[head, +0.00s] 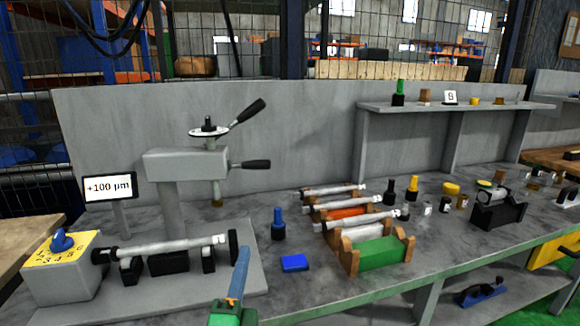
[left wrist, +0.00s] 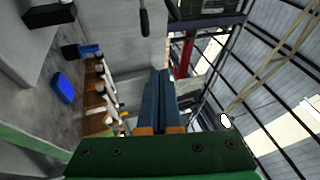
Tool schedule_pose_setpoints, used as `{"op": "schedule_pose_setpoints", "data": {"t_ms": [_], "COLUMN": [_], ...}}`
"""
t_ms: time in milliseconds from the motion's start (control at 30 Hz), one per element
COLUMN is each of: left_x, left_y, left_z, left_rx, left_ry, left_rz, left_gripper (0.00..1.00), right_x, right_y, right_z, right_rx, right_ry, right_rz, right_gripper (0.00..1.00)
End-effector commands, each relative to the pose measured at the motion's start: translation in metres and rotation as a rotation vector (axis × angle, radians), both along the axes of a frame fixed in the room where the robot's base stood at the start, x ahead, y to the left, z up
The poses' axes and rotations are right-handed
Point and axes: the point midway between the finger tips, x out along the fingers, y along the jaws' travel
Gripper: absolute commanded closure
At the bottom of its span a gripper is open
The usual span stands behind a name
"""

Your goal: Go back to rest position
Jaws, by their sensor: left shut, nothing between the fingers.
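My left gripper (head: 241,258) reaches in from the bottom middle of the head view, above the front edge of the workbench. Its blue fingers are together with nothing between them, and they also show closed in the left wrist view (left wrist: 160,85). The fingers touch no object that I can see. My right gripper is in neither view.
The grinder (head: 185,165), with a metal shaft (head: 170,246) on its supports, stands at left beside a "+100 µm" display (head: 109,188). A blue block (head: 294,263), a blue-topped bottle (head: 278,225) and a shaft rack (head: 377,254) are to the right. A shelf (head: 455,106) stands behind.

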Motion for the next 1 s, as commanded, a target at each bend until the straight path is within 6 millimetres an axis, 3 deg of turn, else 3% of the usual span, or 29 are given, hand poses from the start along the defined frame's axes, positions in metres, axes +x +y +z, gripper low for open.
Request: {"op": "schedule_pose_setpoints", "data": {"t_ms": [367, 567, 767, 1000], "left_x": [-0.009, -0.032, -0.081, -0.170], "left_y": [0.043, 0.071, 0.091, 0.095], "left_z": [-0.061, -0.121, -0.192, -0.262], "left_rx": [-0.299, -0.545, -0.825, -1.130], "left_ry": [0.249, 0.469, 0.741, 1.082], "left_rz": [0.092, 0.191, 0.334, 0.547], "left_gripper": [1.00, 1.00, 1.00, 1.00], "right_x": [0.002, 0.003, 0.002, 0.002], "right_y": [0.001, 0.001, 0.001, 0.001], "right_z": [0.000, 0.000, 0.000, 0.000], "right_rx": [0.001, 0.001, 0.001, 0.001], "right_ry": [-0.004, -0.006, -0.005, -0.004], "right_rz": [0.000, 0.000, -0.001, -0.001], "right_gripper": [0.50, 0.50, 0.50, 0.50]}}
